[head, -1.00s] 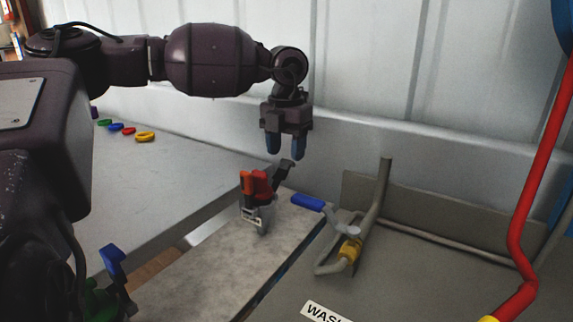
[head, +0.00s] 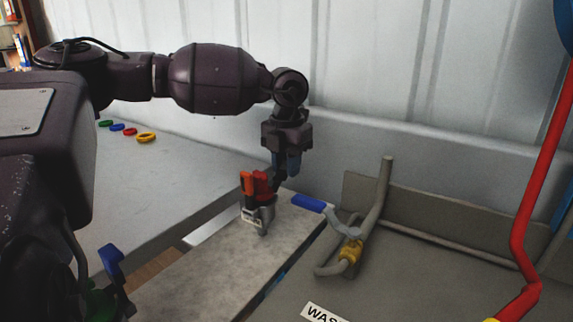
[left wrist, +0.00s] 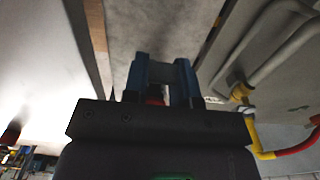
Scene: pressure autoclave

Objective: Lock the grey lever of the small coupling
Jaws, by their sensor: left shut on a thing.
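The small coupling (head: 262,214) stands on a pale stone-like worktop, with a pale grey body and upright orange and red parts. Its dark grey lever (head: 278,178) rises at the right of the red part. My left gripper (head: 286,162) points down from above, its blue fingers shut on the grey lever. In the left wrist view the fingers of my left gripper (left wrist: 165,75) have a grey piece of the lever (left wrist: 160,72) between them. A bit of red shows below; the rest of the coupling is hidden there.
Further right are a bent grey pipe (head: 375,200) with a yellow collar (head: 350,252) and a tall red pipe (head: 524,220). Several coloured rings (head: 146,137) lie back left. A ribbed wall (head: 360,60) stands close behind.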

